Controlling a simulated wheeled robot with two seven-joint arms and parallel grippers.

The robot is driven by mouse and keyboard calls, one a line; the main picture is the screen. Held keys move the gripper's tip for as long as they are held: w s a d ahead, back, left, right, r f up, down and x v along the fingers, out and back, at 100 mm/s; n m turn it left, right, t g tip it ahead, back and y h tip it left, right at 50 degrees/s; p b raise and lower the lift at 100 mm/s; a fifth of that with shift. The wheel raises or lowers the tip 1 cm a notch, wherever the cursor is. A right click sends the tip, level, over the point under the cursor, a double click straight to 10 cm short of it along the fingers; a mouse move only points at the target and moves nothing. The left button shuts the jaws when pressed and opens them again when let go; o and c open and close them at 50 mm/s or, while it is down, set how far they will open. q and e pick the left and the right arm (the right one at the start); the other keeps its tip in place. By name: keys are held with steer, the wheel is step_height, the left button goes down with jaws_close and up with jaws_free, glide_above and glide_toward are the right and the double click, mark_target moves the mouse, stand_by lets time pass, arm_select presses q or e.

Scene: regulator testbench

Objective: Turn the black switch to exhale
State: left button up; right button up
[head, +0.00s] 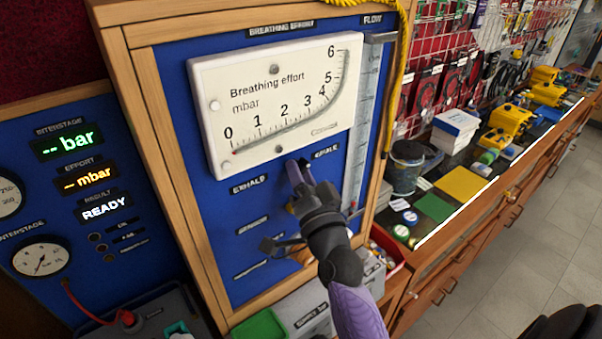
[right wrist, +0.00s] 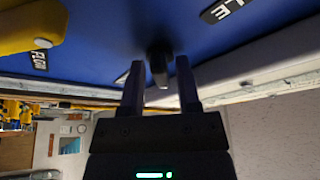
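The black switch (right wrist: 158,62) shows in the right wrist view, standing out from the blue panel. In the head view it is hidden behind my right gripper (head: 300,173), between the label reading EXHALE (head: 249,184) and the label at its right (head: 325,151). My right gripper is open, and in the right wrist view its two fingers (right wrist: 160,85) stand on either side of the switch. A gap shows on each side, so I see no clear contact. Which way the switch points I cannot tell. My left gripper is not in view.
The white breathing effort gauge (head: 275,97) sits just above my right gripper. A yellow part (right wrist: 30,27) juts from the panel in the right wrist view. Grey boxes (head: 300,310) stand below the panel. A yellow hose (head: 403,60) hangs at its right edge.

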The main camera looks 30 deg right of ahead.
jaws_close()
steer(key=shift+n, duration=0.4)
steer(key=n+t+y+b, duration=0.1)
steer(key=n+y+b, duration=0.1)
steer(key=n, duration=0.1)
steer(key=shift+f+n, duration=0.15)
steer(key=shift+n, duration=0.25)
steer(key=n+y, duration=0.1)
steer(key=n, duration=0.2)
steer(key=n+y+b, duration=0.1)
steer(key=n+y, duration=0.1)
steer(key=n, duration=0.1)
steer(key=shift+d+n+t, duration=0.1)
steer(key=shift+n+t, duration=0.2)
steer(key=n+y, duration=0.2)
steer(key=n, duration=0.1)
steer(key=n+y, duration=0.2)
steer(key=n, duration=0.1)
steer(key=shift+d+n, duration=0.1)
steer(key=shift+n, duration=0.2)
steer(key=n+g+y, duration=0.1)
steer(key=n, duration=0.1)
steer(key=n+y, duration=0.1)
steer(key=n, duration=0.2)
steer(key=n+g+y, duration=0.1)
steer(key=n, duration=0.1)
steer(key=shift+d+r+g+p, duration=0.1)
steer(key=shift+r+g+p, duration=0.1)
steer(key=shift+g+p, duration=0.15)
steer(key=shift+n, duration=0.4)
